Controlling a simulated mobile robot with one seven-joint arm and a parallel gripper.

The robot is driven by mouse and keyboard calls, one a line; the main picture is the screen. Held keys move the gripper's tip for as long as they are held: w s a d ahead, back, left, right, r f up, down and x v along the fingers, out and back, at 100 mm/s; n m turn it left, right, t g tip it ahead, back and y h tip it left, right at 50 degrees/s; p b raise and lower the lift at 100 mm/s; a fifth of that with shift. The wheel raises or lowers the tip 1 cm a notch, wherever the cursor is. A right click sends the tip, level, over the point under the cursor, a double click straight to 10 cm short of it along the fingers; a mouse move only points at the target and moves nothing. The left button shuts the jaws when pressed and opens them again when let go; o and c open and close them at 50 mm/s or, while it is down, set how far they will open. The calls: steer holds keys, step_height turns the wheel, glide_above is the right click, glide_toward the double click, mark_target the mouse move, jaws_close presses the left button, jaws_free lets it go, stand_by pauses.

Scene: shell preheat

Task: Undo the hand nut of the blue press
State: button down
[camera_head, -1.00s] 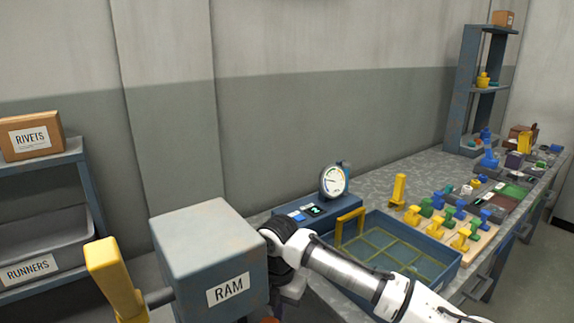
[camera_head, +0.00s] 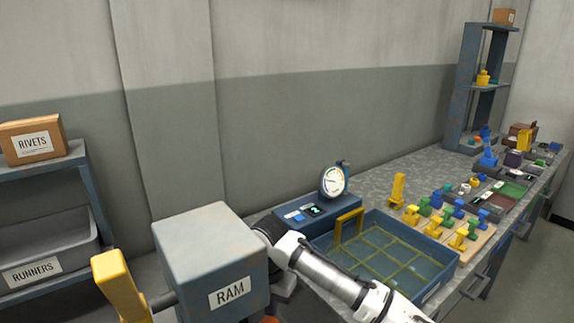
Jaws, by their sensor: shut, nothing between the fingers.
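A large blue-grey block labelled RAM (camera_head: 205,250) stands at the lower left in the head view. A yellow handle (camera_head: 118,285) on a dark shaft sticks out on its left side. I cannot make out a hand nut; the parts below the block are cut off by the picture's lower edge. A small orange-red piece (camera_head: 270,319) just shows at that edge. My white and black arm reaches in from the lower right to the block's right side. My gripper is hidden behind or below the block.
A blue tray (camera_head: 443,285) with a yellow handle sits right of the block on the bench (camera_head: 375,183). A dial gauge (camera_head: 334,181) stands by a blue control box (camera_head: 312,212). Several coloured pieces stand farther right. A shelf (camera_head: 40,168) with boxes stands left.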

steer(key=shift+w+a, duration=0.2)
stand_by(0.5)
step_height(320, 180, up, 6)
steer(key=p, duration=0.5)
steer(key=shift+d, duration=0.15)
steer(key=shift+w, duration=0.1)
